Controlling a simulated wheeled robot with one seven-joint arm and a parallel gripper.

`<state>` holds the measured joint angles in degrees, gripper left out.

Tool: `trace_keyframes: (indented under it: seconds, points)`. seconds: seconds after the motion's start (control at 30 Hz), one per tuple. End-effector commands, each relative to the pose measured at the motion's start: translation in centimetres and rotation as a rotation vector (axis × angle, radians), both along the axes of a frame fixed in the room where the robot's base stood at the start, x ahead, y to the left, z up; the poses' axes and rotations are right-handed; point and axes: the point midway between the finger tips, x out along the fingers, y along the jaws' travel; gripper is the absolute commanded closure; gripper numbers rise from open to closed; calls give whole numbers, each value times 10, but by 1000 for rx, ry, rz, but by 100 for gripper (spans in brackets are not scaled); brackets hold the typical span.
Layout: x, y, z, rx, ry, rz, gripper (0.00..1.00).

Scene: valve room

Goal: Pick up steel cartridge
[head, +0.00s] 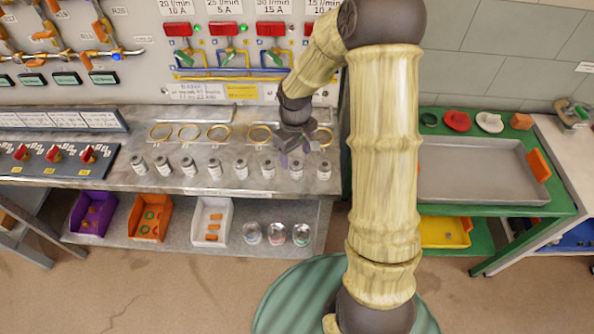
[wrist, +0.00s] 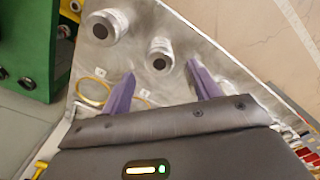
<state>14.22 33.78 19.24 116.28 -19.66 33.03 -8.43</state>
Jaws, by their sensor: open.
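Several steel cartridges stand upright in a row along the front of the grey metal bench. They are grey cylinders with pale labels. My gripper (head: 295,152) is above the right end of the row, its purple jaws apart and empty. In the wrist view, one steel cartridge (wrist: 160,53) with a dark centre lies just beyond the gap between my fingertips (wrist: 161,70). It seems to be the second from the right in the head view (head: 296,171). Another cartridge (wrist: 107,25) stands up and left of it. I cannot tell the exact height of the jaws above the cartridge.
Brass rings (head: 218,133) lie on the bench (head: 110,180) behind the row. Purple (head: 92,214), orange (head: 149,217) and white (head: 211,221) bins sit on the lower shelf. A grey tray (head: 470,190) rests on the green table at right. A wall panel stands behind the bench.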

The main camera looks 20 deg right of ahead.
Motion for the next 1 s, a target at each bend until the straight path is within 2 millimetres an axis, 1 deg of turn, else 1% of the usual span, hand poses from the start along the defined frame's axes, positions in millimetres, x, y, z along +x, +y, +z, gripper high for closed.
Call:
trace_keyframes:
  seconds: [0.17,0.27,0.37,0.5,0.6,1.0]
  points:
    - [0,0,0,0,0,0,39]
    - [-1,0,-6,0,1,0,39]
    - [-2,-1,-18,0,4,0,39]
    - [-4,-1,-40,0,3,0,39]
    - [-3,-1,-49,0,2,1,39]
    - [-3,-2,-51,0,-1,-1,39]
